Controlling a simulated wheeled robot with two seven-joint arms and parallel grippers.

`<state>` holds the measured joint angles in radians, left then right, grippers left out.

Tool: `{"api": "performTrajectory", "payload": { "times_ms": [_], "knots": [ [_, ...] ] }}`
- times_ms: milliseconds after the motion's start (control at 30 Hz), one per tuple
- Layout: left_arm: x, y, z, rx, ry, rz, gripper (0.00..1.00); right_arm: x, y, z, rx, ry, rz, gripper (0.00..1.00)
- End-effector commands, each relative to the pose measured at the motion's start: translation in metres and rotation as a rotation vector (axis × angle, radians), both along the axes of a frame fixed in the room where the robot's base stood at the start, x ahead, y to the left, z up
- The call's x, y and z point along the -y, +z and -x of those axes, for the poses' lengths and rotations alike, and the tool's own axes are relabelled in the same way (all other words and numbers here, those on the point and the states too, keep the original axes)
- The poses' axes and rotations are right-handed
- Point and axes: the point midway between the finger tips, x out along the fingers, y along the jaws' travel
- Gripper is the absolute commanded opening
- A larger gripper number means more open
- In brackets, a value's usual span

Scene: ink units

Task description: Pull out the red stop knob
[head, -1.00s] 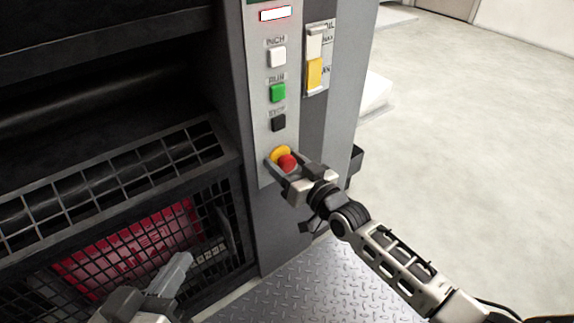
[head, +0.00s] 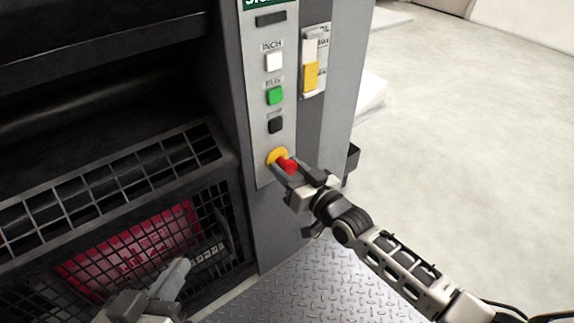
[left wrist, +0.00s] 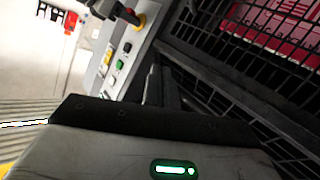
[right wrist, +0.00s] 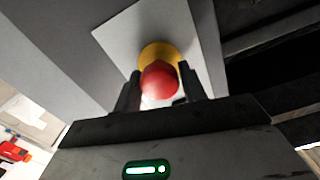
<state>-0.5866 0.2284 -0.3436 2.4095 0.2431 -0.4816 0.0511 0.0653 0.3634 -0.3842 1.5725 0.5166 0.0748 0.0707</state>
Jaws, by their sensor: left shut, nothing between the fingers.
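The red stop knob (head: 289,166) sits in front of its yellow collar (head: 277,156) low on the grey control panel. My right gripper (head: 285,171) is at the knob with one finger on each side of it, shut on it. In the right wrist view the round red knob (right wrist: 160,81) lies between the two dark fingers, with the yellow collar (right wrist: 157,52) behind it. My left gripper (head: 178,272) is shut and empty, low in front of the machine's mesh guard, well away from the knob. Its closed fingers (left wrist: 160,85) also show in the left wrist view.
Above the knob are a black button (head: 275,126), a green button (head: 275,96), a white button (head: 273,62) and a dark display (head: 271,18). A yellow-and-white switch (head: 311,76) is to their right. A mesh guard (head: 190,150) stands left. Open floor (head: 460,130) lies right.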

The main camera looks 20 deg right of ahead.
Motion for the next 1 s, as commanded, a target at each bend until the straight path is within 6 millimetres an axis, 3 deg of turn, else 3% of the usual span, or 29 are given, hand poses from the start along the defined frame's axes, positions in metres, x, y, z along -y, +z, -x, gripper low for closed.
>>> {"api": "performTrajectory", "payload": {
  "times_ms": [467,667,1000],
  "knots": [
    [-0.001,0.008,-0.001,0.008,0.005,0.001,0.00,0.003,-0.001,0.010,-0.005,0.000,0.003,0.59],
    [-0.004,0.012,-0.001,0.006,0.010,-0.054,0.00,0.017,0.001,0.047,-0.008,0.001,0.005,0.59],
    [-0.010,-0.015,0.008,-0.103,0.001,-0.139,0.00,0.044,0.000,0.121,-0.008,0.001,0.004,0.59]
  ]
}}
